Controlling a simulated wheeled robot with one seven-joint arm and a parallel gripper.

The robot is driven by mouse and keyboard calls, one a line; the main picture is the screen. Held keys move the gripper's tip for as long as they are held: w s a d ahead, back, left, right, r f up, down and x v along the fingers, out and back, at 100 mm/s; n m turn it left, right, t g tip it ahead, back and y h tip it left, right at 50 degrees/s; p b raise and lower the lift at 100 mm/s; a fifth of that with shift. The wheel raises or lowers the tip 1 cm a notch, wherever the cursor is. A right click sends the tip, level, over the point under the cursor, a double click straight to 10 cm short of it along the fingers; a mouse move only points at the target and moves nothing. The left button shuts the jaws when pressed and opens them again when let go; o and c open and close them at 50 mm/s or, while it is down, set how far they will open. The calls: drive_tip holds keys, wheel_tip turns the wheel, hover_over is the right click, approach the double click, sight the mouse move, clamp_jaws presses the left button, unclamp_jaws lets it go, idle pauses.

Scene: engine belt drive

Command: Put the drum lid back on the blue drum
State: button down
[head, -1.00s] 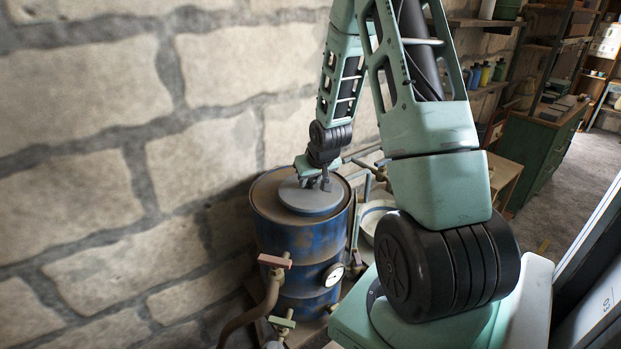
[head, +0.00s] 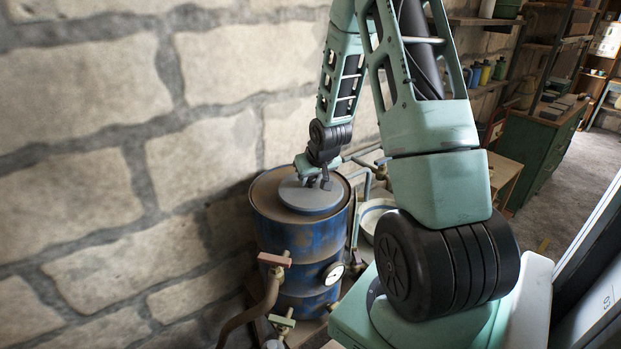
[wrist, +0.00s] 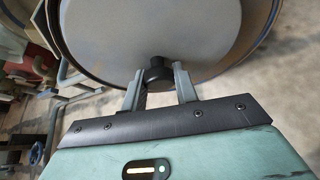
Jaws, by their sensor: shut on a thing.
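The blue drum (head: 283,238) stands upright against the stone wall, with a rusty brown rim around its top. The grey round drum lid (head: 311,203) is over the top of the drum, inside the rim's outline; I cannot tell whether it touches. In the wrist view the lid (wrist: 150,30) fills the top of the picture, with the drum's rim (wrist: 262,45) curving around it. My gripper (head: 318,183) is shut on the lid's dark knob (wrist: 157,72), which sits between the two fingers in the wrist view.
A red-handled valve (head: 274,260) on a pipe and a pale green valve handle (head: 283,321) are in front of the drum. A round gauge (head: 333,273) is at its right side. A pale basin (head: 374,215) and pipes stand to the right. The stone wall (head: 90,180) is close on the left.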

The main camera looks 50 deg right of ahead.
drive_tip(key=shift+f, duration=0.2)
drive_tip(key=c, duration=1)
unclamp_jaws()
drive_tip(key=p+v, duration=0.4)
drive_tip(key=v, duration=1.3)
drive_tip(key=shift+r, duration=0.25)
drive_tip(key=shift+a, duration=0.1)
